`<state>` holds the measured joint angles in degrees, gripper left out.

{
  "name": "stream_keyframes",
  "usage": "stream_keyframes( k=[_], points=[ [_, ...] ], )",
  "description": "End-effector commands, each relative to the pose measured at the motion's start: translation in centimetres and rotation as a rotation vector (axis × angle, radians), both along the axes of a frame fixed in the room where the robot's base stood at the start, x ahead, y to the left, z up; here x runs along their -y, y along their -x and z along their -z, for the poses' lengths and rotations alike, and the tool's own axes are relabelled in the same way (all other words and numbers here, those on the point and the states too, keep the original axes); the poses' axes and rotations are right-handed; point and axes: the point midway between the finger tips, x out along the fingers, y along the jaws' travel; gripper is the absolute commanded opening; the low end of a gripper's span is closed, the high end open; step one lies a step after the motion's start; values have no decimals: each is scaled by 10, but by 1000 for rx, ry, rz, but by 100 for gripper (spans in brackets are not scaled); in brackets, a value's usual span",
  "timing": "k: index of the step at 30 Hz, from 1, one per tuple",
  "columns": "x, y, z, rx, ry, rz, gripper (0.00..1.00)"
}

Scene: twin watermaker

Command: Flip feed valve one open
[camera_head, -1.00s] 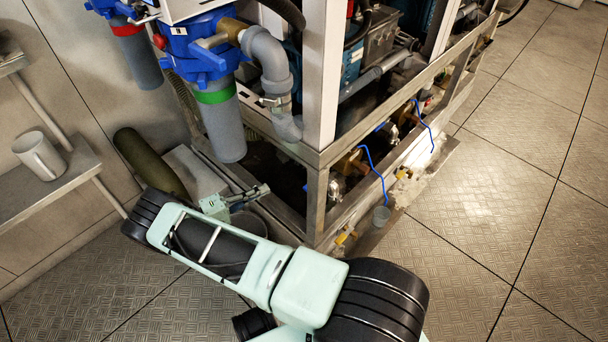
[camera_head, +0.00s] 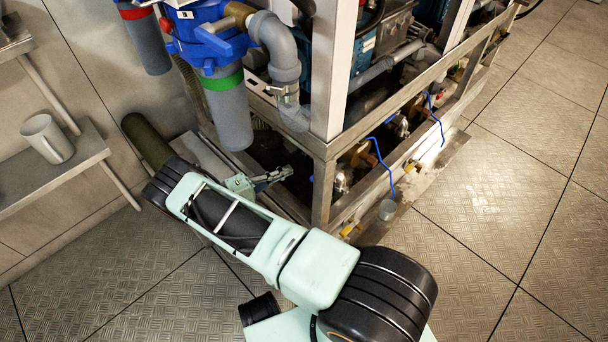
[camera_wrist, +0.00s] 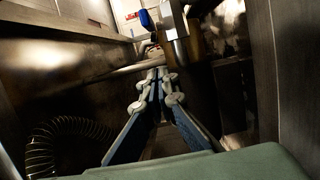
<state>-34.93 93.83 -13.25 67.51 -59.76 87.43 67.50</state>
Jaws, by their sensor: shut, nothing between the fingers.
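My gripper (camera_head: 284,173) is low behind the front corner post of the metal skid frame, beneath the blue-headed filter. In the wrist view, its fingers (camera_wrist: 158,76) are together with nothing between them. Beyond the tips, a small blue part (camera_wrist: 147,19) shows beside a metal cylinder (camera_wrist: 182,42); I cannot tell whether it is a valve lever. In the head view, two thin bent blue pieces (camera_head: 380,156) (camera_head: 437,118) stand out from the frame's right side near brass fittings. No readable label identifies feed valve one, and its position is unclear.
The skid frame (camera_head: 322,190) closes in on the gripper's right. A grey filter housing (camera_head: 228,110) hangs above it. A ribbed hose (camera_wrist: 68,142) lies at left in the wrist view. A mug (camera_head: 45,138) stands on a shelf at left. The floor at right is clear.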

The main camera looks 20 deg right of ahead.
Motion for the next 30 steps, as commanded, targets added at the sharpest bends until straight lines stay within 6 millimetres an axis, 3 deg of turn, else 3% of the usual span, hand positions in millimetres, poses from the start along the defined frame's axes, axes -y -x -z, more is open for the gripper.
stream_keyframes(
  k=[5,15,30],
  points=[
    [41,-5,1,-1,1,4,0],
    [51,27,0,-1,0,1,0],
    [53,32,0,0,0,1,0]
  ],
)
